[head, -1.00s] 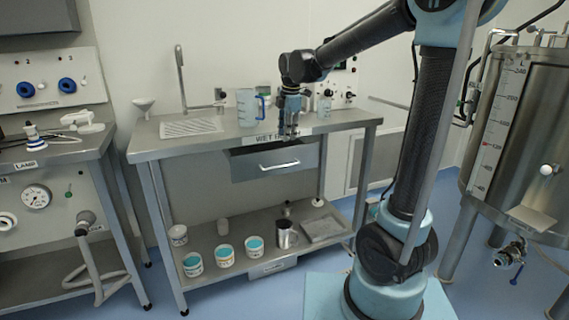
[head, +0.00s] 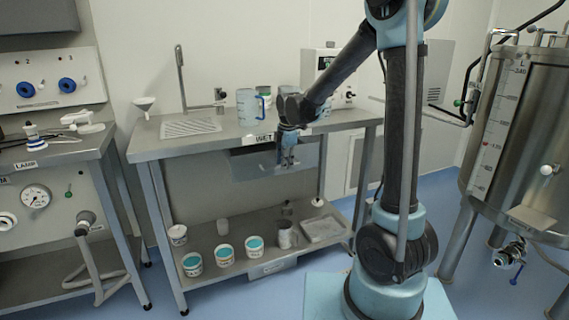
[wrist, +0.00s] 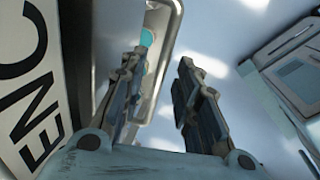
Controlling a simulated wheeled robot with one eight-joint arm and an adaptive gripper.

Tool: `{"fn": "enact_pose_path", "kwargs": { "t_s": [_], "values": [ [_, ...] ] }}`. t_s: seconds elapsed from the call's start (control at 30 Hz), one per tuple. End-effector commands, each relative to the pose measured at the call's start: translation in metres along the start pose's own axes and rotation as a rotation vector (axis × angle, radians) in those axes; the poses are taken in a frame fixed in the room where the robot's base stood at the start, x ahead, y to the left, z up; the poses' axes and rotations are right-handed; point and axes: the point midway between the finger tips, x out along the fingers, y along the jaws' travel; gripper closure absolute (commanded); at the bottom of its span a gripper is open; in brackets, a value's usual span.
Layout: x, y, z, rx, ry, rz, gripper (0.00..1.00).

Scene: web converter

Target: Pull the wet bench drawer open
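The wet bench (head: 165,147) is a steel table with a "WET" label (head: 263,138) on its front edge; part of the label shows large in the wrist view (wrist: 30,95). The grey drawer (head: 248,166) hangs under the bench top. My gripper (head: 287,163) points down in front of the drawer face and covers the middle, so the handle is hidden in the head view. In the wrist view my gripper (wrist: 163,65) has its two fingers apart, with nothing clearly held between them. I cannot make out the handle there or tell whether the fingers straddle it.
On the bench top stand a measuring jug (head: 247,106), a tap (head: 182,80) and a funnel (head: 144,103). The lower shelf (head: 215,282) carries several tubs, a steel mug (head: 287,236) and a tray (head: 323,229). A steel tank (head: 522,130) stands at the right.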

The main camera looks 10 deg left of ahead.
Motion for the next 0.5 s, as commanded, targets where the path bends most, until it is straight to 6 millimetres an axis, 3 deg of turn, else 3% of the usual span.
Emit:
{"fn": "enact_pose_path", "kwargs": {
  "t_s": [0.27,0.4,0.5],
  "values": [
    [0.0015,-0.0002,0.0000,0.000,0.000,0.000,0.70],
    [0.0014,-0.0002,0.0000,0.000,0.000,0.000,0.97],
    [0.0014,-0.0001,0.0000,0.000,0.000,0.000,1.00]
  ]
}}
